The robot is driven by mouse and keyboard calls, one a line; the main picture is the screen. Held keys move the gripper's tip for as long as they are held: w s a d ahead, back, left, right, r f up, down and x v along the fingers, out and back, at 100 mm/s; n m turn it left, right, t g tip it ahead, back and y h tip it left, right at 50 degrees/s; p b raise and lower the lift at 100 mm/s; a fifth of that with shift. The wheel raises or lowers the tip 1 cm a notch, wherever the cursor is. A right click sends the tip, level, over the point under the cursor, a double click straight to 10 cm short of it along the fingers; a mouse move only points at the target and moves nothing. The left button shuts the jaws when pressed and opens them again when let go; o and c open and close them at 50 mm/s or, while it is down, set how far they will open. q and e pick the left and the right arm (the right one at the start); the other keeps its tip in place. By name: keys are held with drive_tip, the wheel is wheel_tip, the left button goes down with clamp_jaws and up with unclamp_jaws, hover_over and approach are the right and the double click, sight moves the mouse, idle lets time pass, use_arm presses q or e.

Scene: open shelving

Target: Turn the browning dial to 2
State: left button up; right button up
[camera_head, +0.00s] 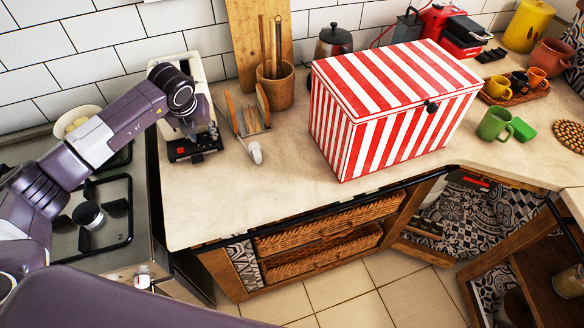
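A cream toaster (201,78) with a black front panel (207,143) stands at the left end of the counter, against the tiled wall. A small red spot shows on the left of the panel. The browning dial is too small to make out, and its setting cannot be read. My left gripper (188,130) is over the front of the toaster, pointing down just above the panel. It hides much of the toaster's body. Its fingers are small and dark, and I cannot tell whether they are open or touch anything. My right gripper is not in view.
A stove (110,222) is left of the counter. A wooden rack (251,121) and a pale small item (255,153) lie right of the toaster. A red-striped box (390,105) fills the middle. The counter's front left is clear.

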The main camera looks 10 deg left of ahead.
use_arm(q)
drive_tip(key=shift+s+d+r+b, duration=0.15)
drive_tip(key=shift+r+b, duration=0.5)
drive_tip(key=shift+b, duration=0.05)
drive_tip(key=b+v, duration=0.2)
drive_tip(key=v, duration=0.5)
drive_tip(key=s+d+m+g+h, duration=0.1)
drive_tip(key=s+d+h, duration=0.4)
drive_tip(key=d, duration=0.9)
drive_tip(key=s+d+f+m+g+h, duration=0.1)
drive_tip(key=s+d+g+h, duration=0.3)
drive_tip(key=d, duration=1)
drive_tip(key=shift+s+f+m+h, duration=0.2)
drive_tip(key=shift+s+m+h, duration=0.6)
drive_tip(key=shift+s+h, duration=0.4)
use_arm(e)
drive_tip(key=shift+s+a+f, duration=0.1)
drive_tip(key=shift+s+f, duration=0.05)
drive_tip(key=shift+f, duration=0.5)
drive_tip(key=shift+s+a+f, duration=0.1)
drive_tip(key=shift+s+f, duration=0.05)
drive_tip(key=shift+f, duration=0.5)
